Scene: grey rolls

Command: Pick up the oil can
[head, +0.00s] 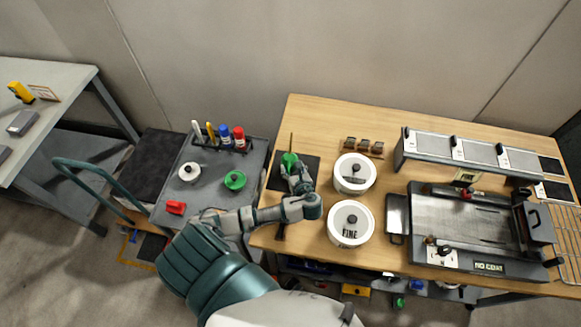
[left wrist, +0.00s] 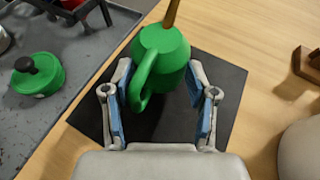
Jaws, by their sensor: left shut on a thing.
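The green oil can (head: 288,159) with a brown spout is at the left part of the wooden table, over a black mat (head: 278,181). In the left wrist view the oil can (left wrist: 162,48) sits between the blue-padded fingers, its looped handle toward the camera. My left gripper (head: 295,171) is shut on the oil can; it also shows in the left wrist view (left wrist: 158,82). I cannot tell whether the can touches the mat (left wrist: 222,92). The can's lower part is partly hidden. My right gripper is not in view.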

